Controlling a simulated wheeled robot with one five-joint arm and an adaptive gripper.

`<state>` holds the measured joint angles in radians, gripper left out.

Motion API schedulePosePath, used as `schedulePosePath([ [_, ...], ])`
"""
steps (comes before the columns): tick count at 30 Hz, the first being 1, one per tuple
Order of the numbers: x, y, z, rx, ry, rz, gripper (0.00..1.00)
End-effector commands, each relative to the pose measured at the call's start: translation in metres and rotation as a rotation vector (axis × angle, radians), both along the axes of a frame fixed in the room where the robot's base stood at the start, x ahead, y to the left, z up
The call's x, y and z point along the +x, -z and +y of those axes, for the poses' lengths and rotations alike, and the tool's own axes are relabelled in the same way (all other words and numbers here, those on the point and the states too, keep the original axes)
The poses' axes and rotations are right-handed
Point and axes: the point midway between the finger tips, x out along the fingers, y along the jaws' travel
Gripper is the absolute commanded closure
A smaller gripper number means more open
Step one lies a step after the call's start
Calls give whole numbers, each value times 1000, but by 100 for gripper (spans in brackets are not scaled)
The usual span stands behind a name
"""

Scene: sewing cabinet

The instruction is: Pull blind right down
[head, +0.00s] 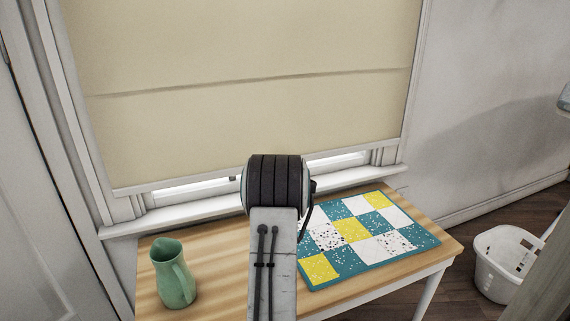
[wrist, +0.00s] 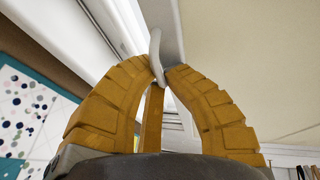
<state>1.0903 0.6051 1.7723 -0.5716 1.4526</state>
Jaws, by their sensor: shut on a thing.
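The cream blind (head: 240,110) hangs over most of the window in the head view, with one crease across it. Its pale bottom bar (head: 153,185) is a little above the sill, and a bright strip of window shows below it. In the wrist view the blind (wrist: 255,65) fills the upper right. In the head view my own arm hides the gripper and the pull.
A wooden table (head: 212,268) stands below the white window sill (head: 190,213). A green jug (head: 172,275) is at its left and a patchwork quilt (head: 365,237) lies at its right. A white basket (head: 500,265) is on the floor at right.

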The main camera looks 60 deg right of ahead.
Motion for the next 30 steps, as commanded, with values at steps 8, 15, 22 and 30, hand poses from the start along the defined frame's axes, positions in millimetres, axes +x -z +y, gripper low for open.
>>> schedulePosePath([
  [8,-2,1,-1,3,4,0,100],
  [15,-1,1,-1,2,2,0,71],
  [22,0,0,0,1,1,1,68],
  [30,-6,-3,10,1,1,1,68],
])
